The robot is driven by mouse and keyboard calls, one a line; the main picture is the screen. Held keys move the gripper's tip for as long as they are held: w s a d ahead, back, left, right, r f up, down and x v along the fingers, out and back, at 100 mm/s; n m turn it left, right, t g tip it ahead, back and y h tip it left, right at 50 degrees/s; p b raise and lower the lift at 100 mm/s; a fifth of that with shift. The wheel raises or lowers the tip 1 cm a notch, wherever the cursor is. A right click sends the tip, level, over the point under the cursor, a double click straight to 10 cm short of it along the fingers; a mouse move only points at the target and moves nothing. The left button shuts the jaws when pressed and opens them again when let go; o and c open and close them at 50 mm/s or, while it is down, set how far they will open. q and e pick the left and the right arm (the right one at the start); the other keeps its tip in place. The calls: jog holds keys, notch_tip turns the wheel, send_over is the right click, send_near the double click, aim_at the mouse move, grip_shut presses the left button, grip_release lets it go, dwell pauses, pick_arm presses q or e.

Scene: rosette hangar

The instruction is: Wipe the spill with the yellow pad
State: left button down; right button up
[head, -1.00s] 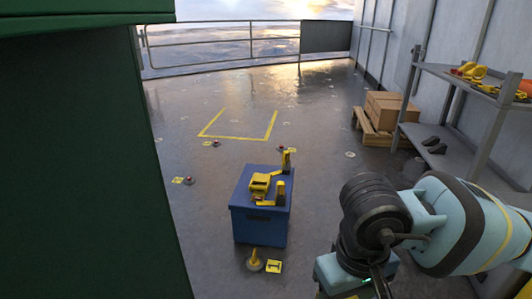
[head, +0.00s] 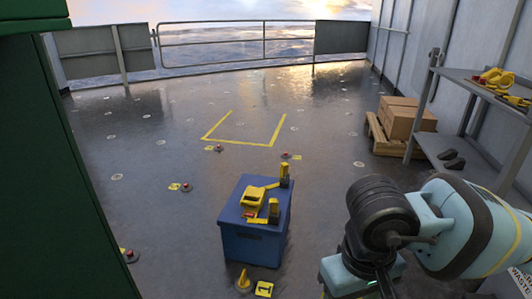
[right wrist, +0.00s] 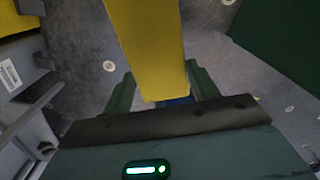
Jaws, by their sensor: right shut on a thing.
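The yellow pad (right wrist: 148,45) fills the upper middle of the right wrist view. My right gripper (right wrist: 160,88) is shut on it, with a dark green finger on each side. In the head view my right arm comes in from the right; its fingertips and the pad are cut off or hidden at the bottom edge. I cannot make out a spill in either view; the deck is glossy all over. My left gripper is not in view.
A blue box (head: 250,243) with yellow tools on top stands ahead. A dark green wall (head: 55,190) is close on the left. A shelf (head: 480,95) and cartons on a pallet (head: 385,145) stand right. Small red-topped deck fixtures (head: 186,187) dot the floor. A yellow floor outline (head: 240,143) lies beyond, clear inside.

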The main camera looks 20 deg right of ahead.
jog(key=shift+w+d, duration=0.2)
jog(key=shift+d, duration=0.1)
jog(key=shift+w+f, duration=0.1)
jog(key=shift+f, duration=0.1)
jog(key=w+d+f+m+b, duration=0.2)
jog(key=w+f+m, duration=0.15)
jog(key=f, duration=1.05)
jog(key=w+d+f+m+b, duration=0.2)
jog(key=f+m, duration=0.3)
jog(key=f, duration=0.9)
pick_arm(q)
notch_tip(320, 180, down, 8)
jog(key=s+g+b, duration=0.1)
jog(key=b, duration=0.2)
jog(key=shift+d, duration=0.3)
pick_arm(e)
jog(key=s+d+f+m, duration=0.2)
jog(key=s+d+f, duration=0.2)
jog(key=f, duration=0.4)
jog(key=s+d+f+m, duration=0.2)
jog(key=s+d+f, duration=0.2)
jog(key=f, duration=0.5)
jog(key=s+d+f+m, duration=0.2)
jog(key=s+d+f, duration=0.3)
jog(key=f, duration=0.4)
jog(key=shift+d+f, duration=0.25)
jog(key=shift+d, duration=0.45)
jog(key=shift+f, duration=0.1)
